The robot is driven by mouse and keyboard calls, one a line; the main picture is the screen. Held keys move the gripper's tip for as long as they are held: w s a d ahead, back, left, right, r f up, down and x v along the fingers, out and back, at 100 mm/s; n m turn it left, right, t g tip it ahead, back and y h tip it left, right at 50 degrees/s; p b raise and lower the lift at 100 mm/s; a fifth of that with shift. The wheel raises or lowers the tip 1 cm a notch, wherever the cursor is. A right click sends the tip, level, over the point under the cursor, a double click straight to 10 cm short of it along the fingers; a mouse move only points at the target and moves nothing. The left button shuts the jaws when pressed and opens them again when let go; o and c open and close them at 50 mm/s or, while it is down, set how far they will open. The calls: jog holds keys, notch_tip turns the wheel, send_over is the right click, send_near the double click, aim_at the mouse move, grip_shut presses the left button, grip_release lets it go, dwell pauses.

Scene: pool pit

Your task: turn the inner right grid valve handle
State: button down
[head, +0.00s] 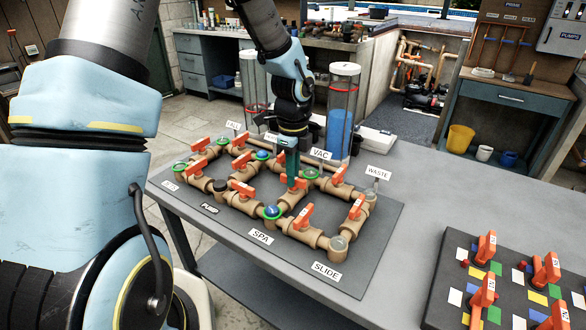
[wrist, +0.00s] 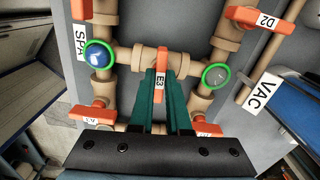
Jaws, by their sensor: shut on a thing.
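The pipe grid has tan pipes and several orange valve handles on a dark board (head: 375,232) on the table. The inner right handle (wrist: 159,72) is orange and marked E3 in the wrist view. It sits on the pipe between the blue-capped SPA port (wrist: 98,55) and a green-ringed port (wrist: 216,76) on the VAC side, and lies crosswise to that pipe. My gripper (wrist: 160,78) has its two teal fingers on either side of this handle, shut on it. In the head view my gripper (head: 292,182) reaches down from above and partly hides the handle.
Neighbouring handles stand close, such as the D2 handle (wrist: 242,16) and the one by SLIDE (head: 302,216). Two clear cylinders (head: 342,110) stand behind the board. A second panel of orange handles (head: 510,290) is at the lower right. The tabletop (head: 440,195) between is clear.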

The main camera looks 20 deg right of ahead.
jog(key=shift+m+p, duration=0.3)
jog(key=shift+m, duration=0.2)
jog(key=c, duration=0.9)
grip_release()
notch_tip(320, 180, up, 11)
jog(key=shift+f+b, duration=0.1)
jog(key=shift+b, duration=0.65)
